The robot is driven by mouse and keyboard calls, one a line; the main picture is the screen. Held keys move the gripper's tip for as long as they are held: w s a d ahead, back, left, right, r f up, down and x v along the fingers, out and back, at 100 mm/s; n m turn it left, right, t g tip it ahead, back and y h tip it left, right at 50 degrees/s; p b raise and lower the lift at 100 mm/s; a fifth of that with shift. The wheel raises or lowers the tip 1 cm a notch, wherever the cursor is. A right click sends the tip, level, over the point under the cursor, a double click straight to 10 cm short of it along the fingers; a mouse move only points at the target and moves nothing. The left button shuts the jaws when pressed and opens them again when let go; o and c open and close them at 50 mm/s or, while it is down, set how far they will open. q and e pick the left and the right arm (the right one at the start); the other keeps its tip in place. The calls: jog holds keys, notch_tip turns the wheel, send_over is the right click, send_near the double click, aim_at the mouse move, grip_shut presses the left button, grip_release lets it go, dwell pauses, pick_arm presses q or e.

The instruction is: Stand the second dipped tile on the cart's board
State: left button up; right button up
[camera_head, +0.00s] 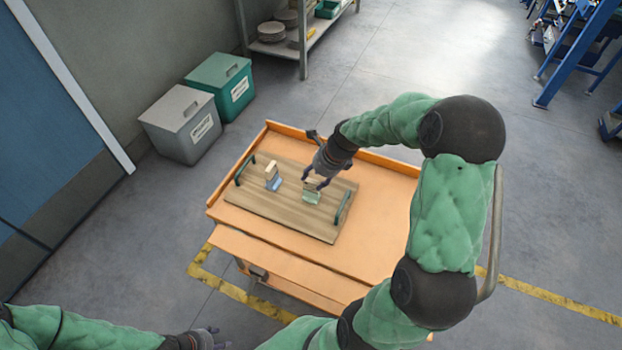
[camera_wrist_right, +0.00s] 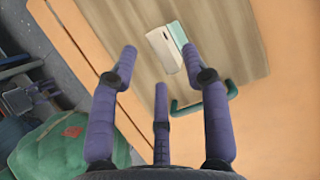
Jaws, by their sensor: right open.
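A tile with a pale top and a blue lower part (camera_head: 272,178) stands on the wooden board (camera_head: 290,215) of the orange cart. A second tile, pale and green (camera_head: 311,195), is on the board to its right and looks upright. It also shows in the right wrist view, with a pale face (camera_wrist_right: 164,50) and a green strip (camera_wrist_right: 178,34). My right gripper (camera_head: 316,184) is open just above this second tile and partly hides it. In the wrist view its fingers (camera_wrist_right: 159,55) are spread and the tile lies beyond the fingertips. My left gripper (camera_head: 215,338) is at the bottom edge, away from the cart, with fingers apart.
The board has a dark green handle at each end; the right one (camera_head: 342,207) is close to the second tile. The orange cart (camera_head: 385,205) has a raised rim and bare room right of the board. Grey (camera_head: 183,125) and green (camera_head: 222,85) bins stand behind it.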

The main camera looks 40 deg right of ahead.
jog(key=p+v, duration=0.2)
jog(key=v, duration=0.5)
